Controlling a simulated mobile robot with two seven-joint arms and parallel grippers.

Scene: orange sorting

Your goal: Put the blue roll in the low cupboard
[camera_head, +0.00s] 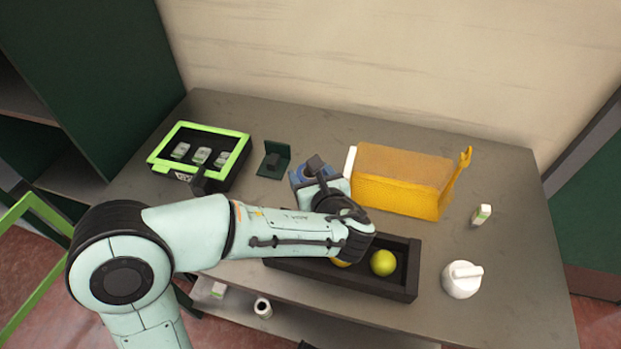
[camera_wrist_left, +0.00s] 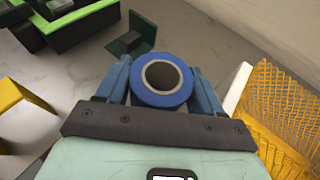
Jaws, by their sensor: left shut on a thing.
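The blue roll (camera_wrist_left: 163,98) is a ring with a hollow dark core, held between the two blue fingers of my left gripper (camera_wrist_left: 162,82) in the left wrist view. In the head view my left gripper (camera_head: 314,175) is over the middle of the grey table, left of the yellow bin, and the roll is mostly hidden by the hand. A dark green cabinet with open shelf spaces (camera_head: 30,125) stands at the left. An open shelf (camera_head: 300,325) lies under the table's front edge. I cannot tell which is the low cupboard. My right gripper is out of view.
The table (camera_head: 480,250) holds a green-rimmed black case (camera_head: 208,146), a dark green bracket (camera_head: 274,160), a yellow bin (camera_head: 400,185), a black tray (camera_head: 345,279) with round fruit (camera_head: 383,262), a white knob-like item (camera_head: 461,279) and a small white-green box (camera_head: 481,214). A white roll (camera_head: 263,307) is below.

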